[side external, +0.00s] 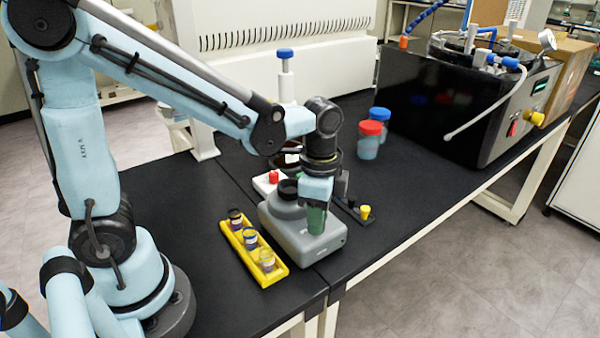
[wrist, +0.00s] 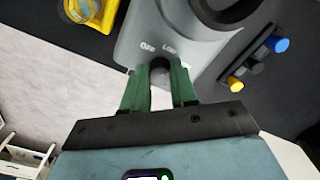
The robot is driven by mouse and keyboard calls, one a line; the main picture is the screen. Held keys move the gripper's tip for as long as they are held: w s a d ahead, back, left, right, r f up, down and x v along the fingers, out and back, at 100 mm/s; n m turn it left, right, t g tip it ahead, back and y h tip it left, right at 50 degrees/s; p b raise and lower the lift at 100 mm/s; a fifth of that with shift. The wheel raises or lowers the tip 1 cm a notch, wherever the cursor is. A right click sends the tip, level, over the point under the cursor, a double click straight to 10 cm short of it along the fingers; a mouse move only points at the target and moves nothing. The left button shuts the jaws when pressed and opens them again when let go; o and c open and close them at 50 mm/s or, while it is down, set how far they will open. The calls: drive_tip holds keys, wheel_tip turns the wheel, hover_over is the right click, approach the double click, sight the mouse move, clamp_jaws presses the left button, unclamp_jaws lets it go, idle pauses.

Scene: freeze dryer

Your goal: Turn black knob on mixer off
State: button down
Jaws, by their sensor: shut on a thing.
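The grey mixer (side external: 322,240) stands on the black bench near its front edge, with a dark round cup on top. In the wrist view the mixer body (wrist: 150,30) fills the upper middle, with the printed word "OFF" and what looks like "LOW" above the knob. The black knob (wrist: 159,75) is between my green fingers. My gripper (side external: 316,222) points down at the mixer's front and is shut on the knob; it also shows in the wrist view (wrist: 159,84). The knob is hidden behind the fingers in the side view. Its pointer direction is not clear.
A yellow rack (side external: 274,277) with three small vials lies left of the mixer. A small black holder with a yellow-topped piece (side external: 365,212) is close on the right. Red-lidded (side external: 369,145) and blue-lidded (side external: 380,114) containers and a black freeze dryer (side external: 440,105) stand farther back.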

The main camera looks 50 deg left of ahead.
drive_tip(key=n, duration=0.4)
drive_tip(key=shift+n, duration=0.3)
drive_tip(key=n, duration=0.3)
drive_tip(key=shift+n, duration=0.3)
drive_tip(key=n, duration=0.3)
drive_tip(key=shift+n, duration=0.3)
drive_tip(key=shift+d+n, duration=0.1)
drive_tip(key=shift+n, duration=1.7)
drive_tip(key=c, duration=0.9)
unclamp_jaws()
drive_tip(key=shift+r, duration=0.15)
